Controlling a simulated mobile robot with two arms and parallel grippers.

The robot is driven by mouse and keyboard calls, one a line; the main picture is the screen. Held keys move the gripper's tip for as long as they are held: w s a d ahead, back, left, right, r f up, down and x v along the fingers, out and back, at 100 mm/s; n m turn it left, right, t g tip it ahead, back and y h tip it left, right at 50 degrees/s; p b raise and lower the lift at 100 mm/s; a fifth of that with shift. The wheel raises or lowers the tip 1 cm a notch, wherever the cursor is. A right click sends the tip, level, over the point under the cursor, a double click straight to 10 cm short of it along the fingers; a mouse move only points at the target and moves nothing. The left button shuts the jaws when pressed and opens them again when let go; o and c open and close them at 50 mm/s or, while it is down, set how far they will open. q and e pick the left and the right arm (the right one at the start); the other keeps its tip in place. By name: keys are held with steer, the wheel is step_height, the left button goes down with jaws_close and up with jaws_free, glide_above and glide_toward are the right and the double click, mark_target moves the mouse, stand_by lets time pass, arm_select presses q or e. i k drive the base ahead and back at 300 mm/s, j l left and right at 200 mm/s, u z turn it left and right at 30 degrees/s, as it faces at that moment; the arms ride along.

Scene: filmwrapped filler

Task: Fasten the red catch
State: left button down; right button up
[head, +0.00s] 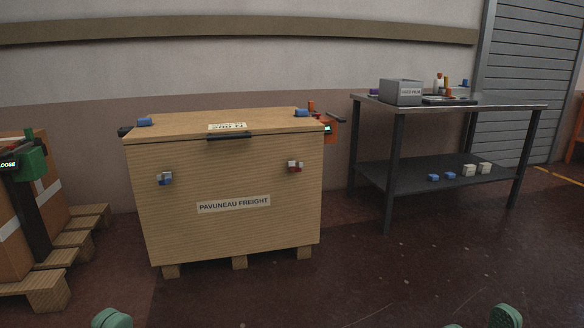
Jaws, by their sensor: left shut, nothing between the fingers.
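The red catch (295,166) is on the right of the front face of a wooden crate (232,230), below the lid edge. It is small, with red and pale parts; I cannot tell how its parts sit. A blue catch (165,178) is on the left of the same face. The crate's lid (190,123) lies down on top. My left gripper (112,318) shows only its green fingertips at the bottom edge, shut and empty, well below and apart from the crate. My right gripper (480,322) shows green fingertips at the bottom right, spread apart, far from the catch.
A metal table (450,104) stands at the right, with a grey bin (400,92) on top and small blocks on its lower shelf (400,172). Strapped boxes on pallets (45,290) stand at the left. The floor (330,280) before the crate is clear.

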mark_target(295, 169)
steer(key=z, duration=0.4)
steer(key=i+j+z, duration=0.5)
steer(key=j, duration=0.15)
steer(key=i+j+z, duration=0.25)
steer(key=i+j, duration=0.15)
steer(key=j, duration=0.25)
steer(key=i+j, duration=0.1)
steer(key=j, duration=0.3)
steer(key=i+j, duration=0.15)
steer(key=j, duration=0.25)
steer(key=i+j+z, duration=0.1)
steer(key=j, duration=0.3)
